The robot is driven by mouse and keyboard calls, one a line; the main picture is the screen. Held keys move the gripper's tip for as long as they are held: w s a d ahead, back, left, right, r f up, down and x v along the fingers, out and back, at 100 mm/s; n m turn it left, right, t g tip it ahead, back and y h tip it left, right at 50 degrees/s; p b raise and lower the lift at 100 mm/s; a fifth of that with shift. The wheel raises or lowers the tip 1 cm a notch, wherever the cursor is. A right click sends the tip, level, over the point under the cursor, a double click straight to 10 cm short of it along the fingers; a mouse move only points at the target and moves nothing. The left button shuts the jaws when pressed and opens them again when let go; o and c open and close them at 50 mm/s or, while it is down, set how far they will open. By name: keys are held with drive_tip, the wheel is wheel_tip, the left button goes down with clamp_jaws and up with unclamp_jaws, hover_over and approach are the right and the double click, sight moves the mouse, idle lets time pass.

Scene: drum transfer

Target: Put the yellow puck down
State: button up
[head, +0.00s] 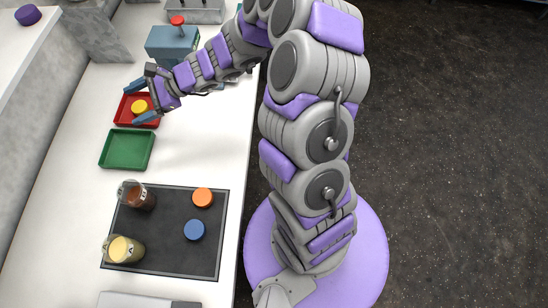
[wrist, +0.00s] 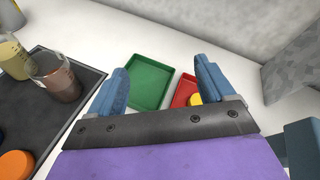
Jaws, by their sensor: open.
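The yellow puck (head: 139,106) lies in the red tray (head: 122,117) in the head view. In the wrist view the puck (wrist: 195,99) shows only in part, beside the right finger. The red tray (wrist: 180,97) is also partly hidden by that finger. My gripper (head: 139,102) is open, its blue fingers spread over the red tray, with the puck between them as seen in the head view. In the wrist view nothing is held between the fingers of my gripper (wrist: 160,78). The exact height above the tray cannot be told.
An empty green tray (head: 127,149) sits beside the red one. A dark mat (head: 165,245) holds an orange puck (head: 203,197), a blue puck (head: 194,230) and two beakers, one brown (head: 137,195), one yellow (head: 124,249). A blue-grey box with a red knob (head: 172,42) stands behind my wrist.

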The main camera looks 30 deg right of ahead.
drive_tip(key=s+r+n+g+h, duration=0.1)
drive_tip(key=s+r+n+g, duration=0.2)
drive_tip(key=s, duration=0.4)
drive_tip(key=s+a+r+n+g+h, duration=0.1)
drive_tip(key=s+r+n+g, duration=0.1)
drive_tip(key=s+n, duration=0.4)
drive_tip(key=s+r+n+g+h, duration=0.1)
drive_tip(key=s+r+n+g, duration=0.15)
drive_tip(key=s, duration=0.55)
drive_tip(key=s+d+n+h, duration=0.6)
drive_tip(key=s+d+h, duration=0.4)
drive_tip(key=s+d, duration=0.5)
drive_tip(key=d, duration=0.3)
drive_tip(key=shift+s+d+t, duration=0.35)
